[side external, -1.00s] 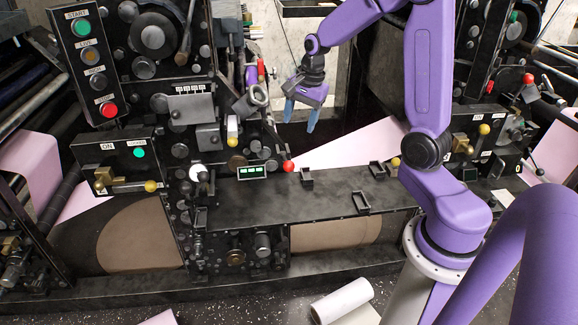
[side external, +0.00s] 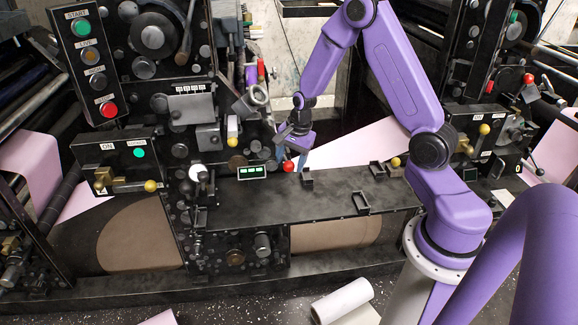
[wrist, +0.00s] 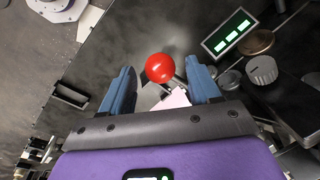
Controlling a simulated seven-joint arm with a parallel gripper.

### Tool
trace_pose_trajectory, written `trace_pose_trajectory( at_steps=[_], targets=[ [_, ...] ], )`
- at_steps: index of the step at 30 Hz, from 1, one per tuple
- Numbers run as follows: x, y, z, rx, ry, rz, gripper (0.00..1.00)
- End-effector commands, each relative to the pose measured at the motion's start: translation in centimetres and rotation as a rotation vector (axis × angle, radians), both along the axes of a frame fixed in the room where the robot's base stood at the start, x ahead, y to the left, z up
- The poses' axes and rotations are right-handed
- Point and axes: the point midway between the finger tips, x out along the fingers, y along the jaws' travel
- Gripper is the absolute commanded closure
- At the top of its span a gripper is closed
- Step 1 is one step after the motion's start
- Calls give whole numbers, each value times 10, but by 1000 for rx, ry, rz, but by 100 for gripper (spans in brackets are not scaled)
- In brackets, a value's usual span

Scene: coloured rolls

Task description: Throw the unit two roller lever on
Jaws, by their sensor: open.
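A lever with a red ball knob (side external: 288,166) stands at the back edge of the dark bench, just right of the small green-lit display. In the wrist view the red knob (wrist: 159,68) lies between and slightly beyond the two blue fingertips, with a gap on each side. Its stem runs down behind it and is partly hidden. My gripper (side external: 292,158) points down right at the knob, open and empty. No label naming the unit is readable beside this lever.
The green display (side external: 251,171) is left of the knob. Black brackets (side external: 361,202) stand on the bench (side external: 280,205). Yellow-knobbed levers (side external: 151,186) are at the left panel and right panel (side external: 484,130). Pink paper (side external: 355,143) runs behind.

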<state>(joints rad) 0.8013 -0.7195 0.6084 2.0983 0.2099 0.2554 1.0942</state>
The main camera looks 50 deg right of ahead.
Motion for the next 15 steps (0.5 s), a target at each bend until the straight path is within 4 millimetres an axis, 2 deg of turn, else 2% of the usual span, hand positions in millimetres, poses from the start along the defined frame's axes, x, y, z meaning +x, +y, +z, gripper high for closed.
trace_pose_trajectory(
  at_steps=[6,15],
  targets=[
    [4,1,-20,0,0,-1,38],
    [6,1,-26,0,-1,1,38]
  ],
)
